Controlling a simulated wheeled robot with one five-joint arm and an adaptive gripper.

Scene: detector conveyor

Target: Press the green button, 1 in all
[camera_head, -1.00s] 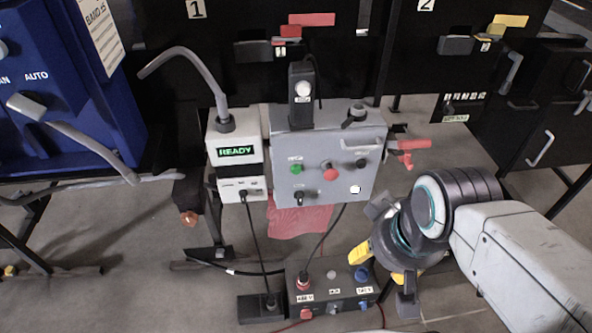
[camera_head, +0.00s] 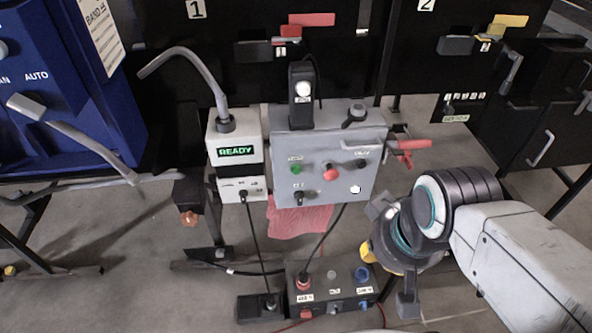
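The green button (camera_head: 295,170) is small and round, on the upper left of the front of a grey control box (camera_head: 341,188). A red button (camera_head: 330,174) and black knobs sit beside it on the same face. My gripper (camera_head: 388,262) is at the lower right, in front of and below the box, apart from the green button. Its fingers are partly hidden by the wrist, so I cannot tell how far apart they are. Nothing covers the green button.
A white box (camera_head: 235,151) showing READY stands left of the grey box. Below is a dark box (camera_head: 335,293) with several coloured buttons and cables. A red clamp handle (camera_head: 414,145) sticks out at the right. A blue cabinet (camera_head: 65,150) stands far left.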

